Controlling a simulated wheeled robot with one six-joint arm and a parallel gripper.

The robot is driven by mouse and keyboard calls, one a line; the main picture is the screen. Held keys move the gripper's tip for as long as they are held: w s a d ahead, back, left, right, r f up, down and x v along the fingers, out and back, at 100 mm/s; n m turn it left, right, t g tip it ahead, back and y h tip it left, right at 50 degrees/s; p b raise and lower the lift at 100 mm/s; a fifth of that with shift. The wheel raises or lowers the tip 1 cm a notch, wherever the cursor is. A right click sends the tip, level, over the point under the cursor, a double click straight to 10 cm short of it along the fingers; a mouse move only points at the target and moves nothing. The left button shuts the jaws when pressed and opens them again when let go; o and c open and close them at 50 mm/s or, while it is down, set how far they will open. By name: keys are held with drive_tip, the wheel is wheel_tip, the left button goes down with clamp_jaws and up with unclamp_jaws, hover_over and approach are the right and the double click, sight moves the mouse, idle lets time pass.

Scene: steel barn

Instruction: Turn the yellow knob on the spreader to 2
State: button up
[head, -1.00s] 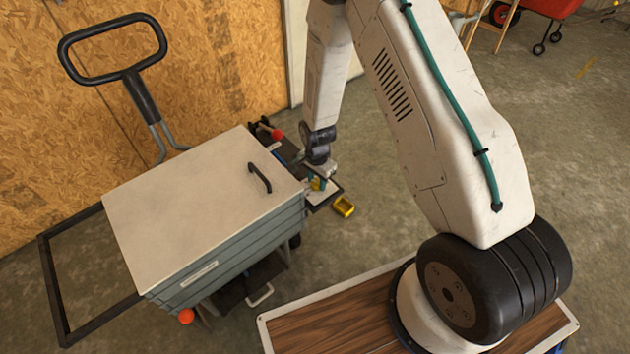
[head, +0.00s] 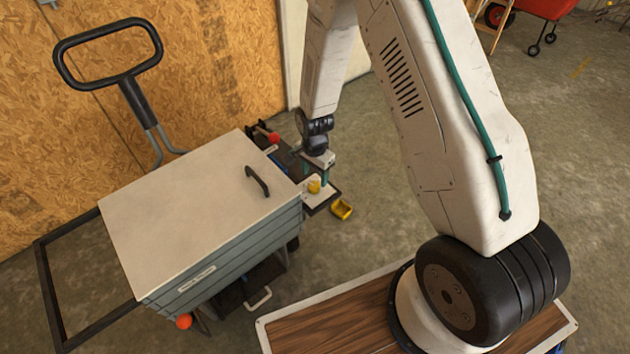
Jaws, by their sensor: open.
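The spreader (head: 215,215) stands at the left, a grey-green hopper with a pale closed lid and a black push handle. The yellow knob (head: 314,187) sits on a white plate on a dark shelf at the spreader's right side. My gripper (head: 315,175) is open at the knob, its teal fingers pointing down. One finger shows just right of the knob and the other up to its left. I cannot tell whether they touch it. The knob's numbers and pointer are too small to read.
A yellow open box-like piece (head: 341,209) is right of the white plate. Red ball-ended levers show behind (head: 274,138) and at the front (head: 184,321) of the spreader. A wooden wall stands behind.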

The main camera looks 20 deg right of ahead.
drive_tip(key=shift+r, duration=1.45)
drive_tip(key=shift+s+n, duration=0.35)
drive_tip(key=shift+n, duration=0.05)
drive_tip(key=s+d+r+n, duration=0.1)
drive_tip(key=s+r+n, duration=0.5)
drive_tip(key=s+r, duration=0.8)
drive_tip(key=s+d+r+n+t, duration=0.1)
drive_tip(key=s+r+n, duration=0.4)
drive_tip(key=s+r, duration=1)
drive_tip(key=shift+s+d+r+n, duration=0.2)
drive_tip(key=shift+d+r+n, duration=0.2)
drive_tip(key=shift+r, duration=4.55)
